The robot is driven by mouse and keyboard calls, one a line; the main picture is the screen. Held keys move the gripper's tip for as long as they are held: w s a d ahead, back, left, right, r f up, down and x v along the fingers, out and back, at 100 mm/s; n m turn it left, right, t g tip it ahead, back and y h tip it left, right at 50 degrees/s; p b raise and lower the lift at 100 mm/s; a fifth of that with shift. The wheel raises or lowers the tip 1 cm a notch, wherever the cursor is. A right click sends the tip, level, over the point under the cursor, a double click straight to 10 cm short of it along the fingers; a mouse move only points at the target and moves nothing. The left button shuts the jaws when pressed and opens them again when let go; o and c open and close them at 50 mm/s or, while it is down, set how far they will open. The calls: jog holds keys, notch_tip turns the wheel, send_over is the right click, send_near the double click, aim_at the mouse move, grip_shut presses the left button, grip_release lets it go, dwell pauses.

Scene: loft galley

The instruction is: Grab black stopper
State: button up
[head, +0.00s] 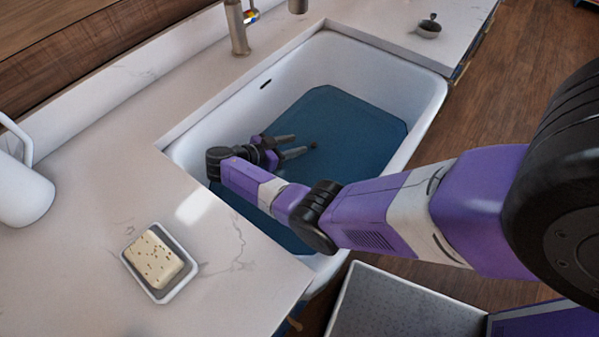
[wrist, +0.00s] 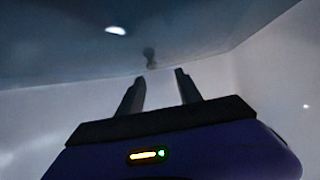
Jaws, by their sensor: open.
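A small black stopper (head: 313,145) shows in the blue-looking bottom of the white sink (head: 345,60), just beyond my fingertips. In the wrist view the stopper (wrist: 150,58) is a small blurred dark shape just past the gap between the fingers, nearer the left one. My gripper (head: 300,145) is down inside the sink, open and empty, with its fingers pointing at the stopper. In the wrist view my gripper (wrist: 160,76) shows both fingers apart with nothing between them. The stopper looks apart from the fingers.
Sink walls surround my gripper. A faucet (head: 238,30) stands at the back rim. The counter holds a soap bar (head: 153,259) in a dish (head: 163,296), a white pitcher (head: 20,190) and a small dark knobbed object (head: 429,27). A grey bin (head: 400,305) stands below the sink front.

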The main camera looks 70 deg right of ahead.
aim_at(311, 147)
jog(key=shift+s+a+f, duration=0.1)
jog(key=shift+a+f, duration=0.15)
jog(key=shift+a, duration=0.2)
jog(key=shift+s+a+f, duration=0.1)
jog(key=shift+a+f, duration=0.1)
jog(key=shift+a, duration=0.25)
jog(key=shift+s+a+f, duration=0.1)
jog(key=shift+a, duration=0.1)
jog(key=shift+x, duration=3.6)
jog(key=shift+c, duration=0.2)
grip_shut()
